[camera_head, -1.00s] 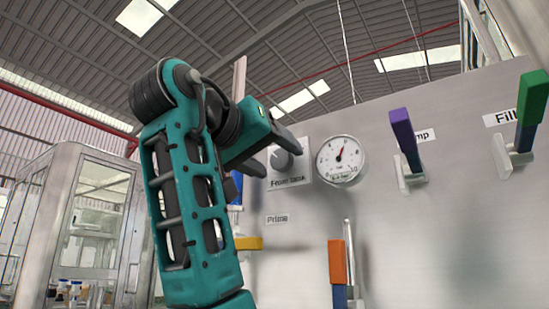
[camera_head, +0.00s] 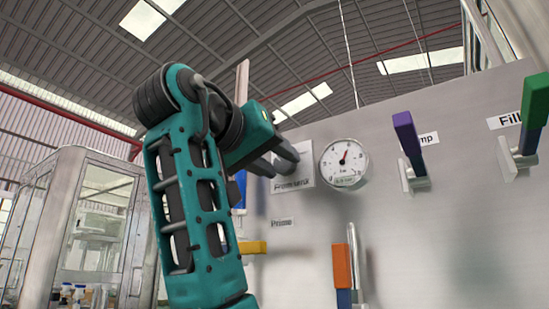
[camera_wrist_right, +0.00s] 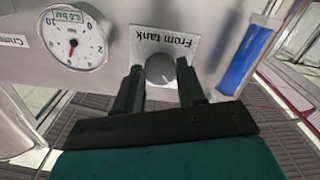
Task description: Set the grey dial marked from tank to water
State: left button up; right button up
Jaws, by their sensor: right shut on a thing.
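The grey dial (camera_wrist_right: 160,69) sits on a white plate marked "From tank" (camera_wrist_right: 182,42), upside down in the right wrist view. In the head view the plate (camera_head: 305,172) is on the upright panel, with the dial mostly behind my gripper. My right gripper (camera_head: 281,161) reaches it from the left; in the wrist view its two dark fingers (camera_wrist_right: 160,82) stand on either side of the dial, shut on it. A white mark shows on the dial's face. My left gripper is not in view.
A round pressure gauge (camera_head: 344,163) is right of the dial. Purple (camera_head: 407,133), green (camera_head: 534,100), orange (camera_head: 341,266) and yellow (camera_head: 252,247) handles stick out from the panel (camera_head: 440,240). A glass cabinet (camera_head: 95,225) stands at the left.

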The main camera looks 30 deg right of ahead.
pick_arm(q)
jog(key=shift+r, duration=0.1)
pick_arm(e)
jog(key=shift+m, duration=0.3)
jog(key=shift+r+m+p, duration=0.1)
jog(key=shift+m+p, duration=0.55)
jog(key=shift+m, duration=0.55)
jog(key=shift+w+m+p, duration=0.1)
jog(key=shift+m+p, duration=0.35)
jog(key=shift+m, duration=1.45)
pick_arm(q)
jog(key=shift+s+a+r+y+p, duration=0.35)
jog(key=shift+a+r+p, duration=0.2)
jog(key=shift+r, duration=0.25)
pick_arm(e)
jog(key=shift+m, duration=0.9)
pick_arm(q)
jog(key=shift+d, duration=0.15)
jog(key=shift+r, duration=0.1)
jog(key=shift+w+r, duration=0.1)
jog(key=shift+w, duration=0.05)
pick_arm(e)
jog(key=o, duration=1.1)
jog(key=shift+c, duration=0.2)
